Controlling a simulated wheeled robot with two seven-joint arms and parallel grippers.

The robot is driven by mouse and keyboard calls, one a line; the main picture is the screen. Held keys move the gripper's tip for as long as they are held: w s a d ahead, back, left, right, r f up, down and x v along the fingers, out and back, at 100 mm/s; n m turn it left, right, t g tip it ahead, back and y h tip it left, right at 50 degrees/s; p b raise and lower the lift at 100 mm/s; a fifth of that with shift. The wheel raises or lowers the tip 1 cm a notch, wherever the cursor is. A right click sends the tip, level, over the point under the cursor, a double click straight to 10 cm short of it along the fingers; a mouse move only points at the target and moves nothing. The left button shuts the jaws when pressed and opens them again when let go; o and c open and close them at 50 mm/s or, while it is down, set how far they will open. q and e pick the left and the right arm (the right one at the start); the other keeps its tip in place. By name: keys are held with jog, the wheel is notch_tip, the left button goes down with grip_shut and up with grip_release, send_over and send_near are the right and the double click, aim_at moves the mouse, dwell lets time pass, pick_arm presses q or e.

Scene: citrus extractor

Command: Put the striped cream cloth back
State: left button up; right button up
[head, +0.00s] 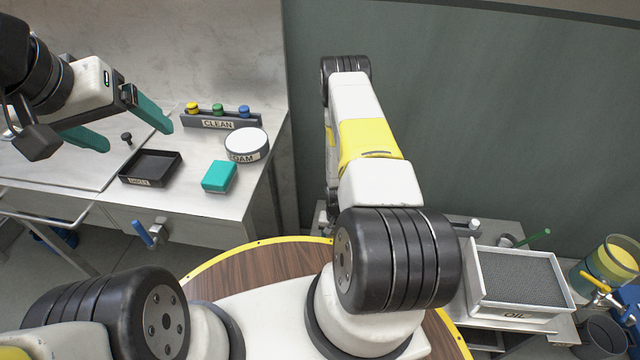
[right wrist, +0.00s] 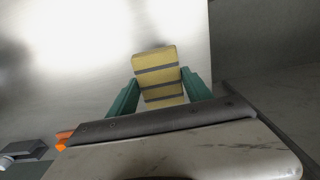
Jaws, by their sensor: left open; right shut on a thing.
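The striped cream cloth (right wrist: 155,75) shows in the right wrist view as a yellowish cream block with grey stripes. My right gripper (right wrist: 159,80) is shut on it, with one teal finger on each side. Pale, bright surface lies behind the cloth; I cannot tell if the cloth touches it. In the head view my right arm hides this gripper and the cloth. My left gripper (head: 136,129) is open and empty at the upper left of the head view, above the steel counter and the black tray.
On the counter (head: 192,218) stand a black tray (head: 150,168), a teal block (head: 219,177), a round white-topped tub (head: 246,145) and a CLEAN rack (head: 220,121) with coloured knobs. An OIL bin (head: 517,283) stands at right, beside a yellow container (head: 612,262). An orange thing (right wrist: 64,140) shows lower left.

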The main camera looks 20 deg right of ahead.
jog(key=w+d, duration=0.1)
jog(key=w, duration=0.3)
jog(key=w+d+f, duration=0.1)
jog(key=w+d, duration=0.1)
jog(key=w, duration=0.3)
jog(key=w+d, duration=0.2)
jog(key=w, duration=0.2)
jog(key=shift+w+d+f, duration=0.1)
jog(key=shift+w+f, duration=0.05)
jog(key=shift+w, duration=0.25)
jog(key=shift+w+f, duration=0.1)
jog(key=shift+f, duration=1.65)
jog(key=shift+f, duration=0.15)
jog(key=o, duration=1.6)
